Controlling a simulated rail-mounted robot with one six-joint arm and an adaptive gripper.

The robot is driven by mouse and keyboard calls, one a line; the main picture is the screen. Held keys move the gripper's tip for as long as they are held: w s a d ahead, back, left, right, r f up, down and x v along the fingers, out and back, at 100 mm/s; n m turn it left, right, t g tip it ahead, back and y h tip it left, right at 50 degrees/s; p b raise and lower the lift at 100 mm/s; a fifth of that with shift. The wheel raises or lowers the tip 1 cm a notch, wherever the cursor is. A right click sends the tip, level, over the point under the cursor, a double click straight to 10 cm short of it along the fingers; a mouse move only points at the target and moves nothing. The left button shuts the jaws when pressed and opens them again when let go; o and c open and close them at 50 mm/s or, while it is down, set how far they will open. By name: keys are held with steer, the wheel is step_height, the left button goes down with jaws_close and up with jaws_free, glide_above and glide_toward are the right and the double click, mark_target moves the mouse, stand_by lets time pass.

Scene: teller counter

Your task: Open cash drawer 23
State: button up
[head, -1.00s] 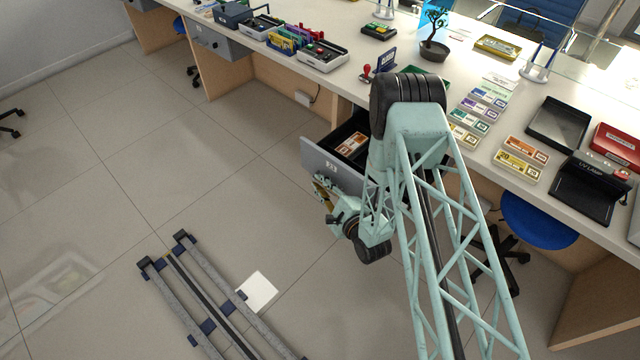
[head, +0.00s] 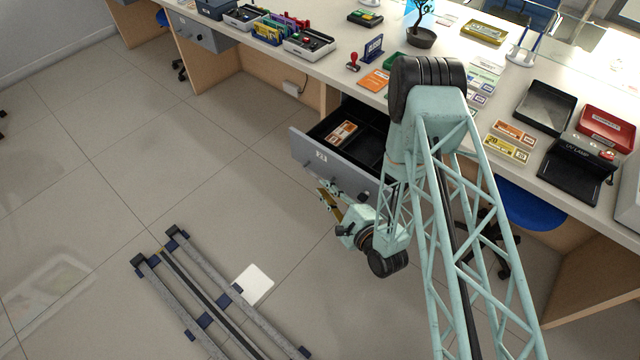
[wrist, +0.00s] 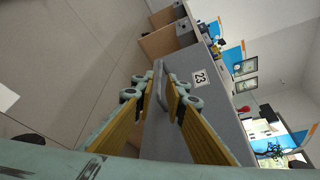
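Cash drawer 23 (head: 350,165) is pulled out from under the counter, its grey front facing the floor area and its inside showing. An orange-and-white bundle lies in one compartment. The "23" label also shows on the drawer front in the wrist view (wrist: 199,79). My gripper (head: 330,198) is just outside the drawer front, low on it in the head view. In the wrist view, my gripper's yellow-padded fingers (wrist: 161,95) are apart, and the dark handle bar (wrist: 158,75) shows between their tips. Contact with the handle is hard to tell.
The counter (head: 405,85) carries trays, note bundles, a red stamp (head: 353,62) and a potted tree (head: 420,35). A blue stool (head: 535,207) stands under it at right. Rails (head: 200,295) and a white square (head: 254,285) are on the floor. The floor left of the drawer is clear.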

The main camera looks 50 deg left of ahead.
steer(key=shift+v, duration=0.8)
steer(key=shift+a+r, duration=0.1)
